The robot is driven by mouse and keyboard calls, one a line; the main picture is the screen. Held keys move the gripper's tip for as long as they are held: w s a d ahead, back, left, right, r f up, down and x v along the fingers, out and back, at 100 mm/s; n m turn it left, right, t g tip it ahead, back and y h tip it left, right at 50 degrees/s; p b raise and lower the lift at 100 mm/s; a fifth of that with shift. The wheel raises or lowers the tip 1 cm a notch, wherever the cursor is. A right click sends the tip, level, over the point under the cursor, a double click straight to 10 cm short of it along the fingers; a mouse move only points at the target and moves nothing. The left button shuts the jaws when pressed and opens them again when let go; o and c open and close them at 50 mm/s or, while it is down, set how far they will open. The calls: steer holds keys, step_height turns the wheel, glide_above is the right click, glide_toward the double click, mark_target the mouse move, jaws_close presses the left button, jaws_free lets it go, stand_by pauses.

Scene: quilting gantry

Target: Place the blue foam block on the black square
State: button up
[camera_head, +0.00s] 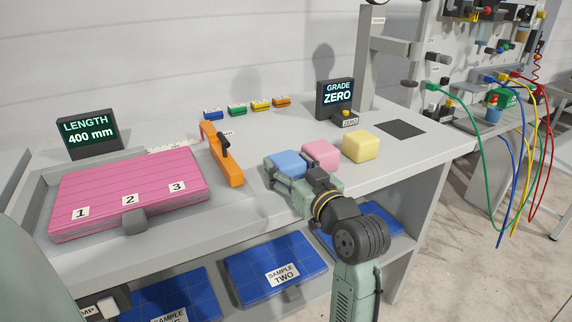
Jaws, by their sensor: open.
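The blue foam block (287,159) sits on the grey table, leftmost in a row with a pink block (321,154) and a yellow block (361,146). My gripper (283,172) is open at the blue block's near side and partly covers it. Whether the fingers touch the block cannot be told. The black square (400,128) lies flat and bare on the table at the right, beyond the yellow block.
An orange clamp-like tool (222,157) stands left of my gripper. A pink quilted pad (130,190) fills the left. The grade display (336,97) stands behind the blocks, with an upright post (366,60) near the back right. Blue samples (268,270) lie on the shelf below.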

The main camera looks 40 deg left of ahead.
mark_target(286, 158)
steer(key=shift+x, duration=0.85)
steer(key=shift+c, duration=0.3)
steer(key=c, duration=0.4)
steer(key=shift+r, duration=0.1)
step_height(286, 158, up, 10)
steer(key=shift+f, duration=0.1)
steer(key=shift+d, duration=0.1)
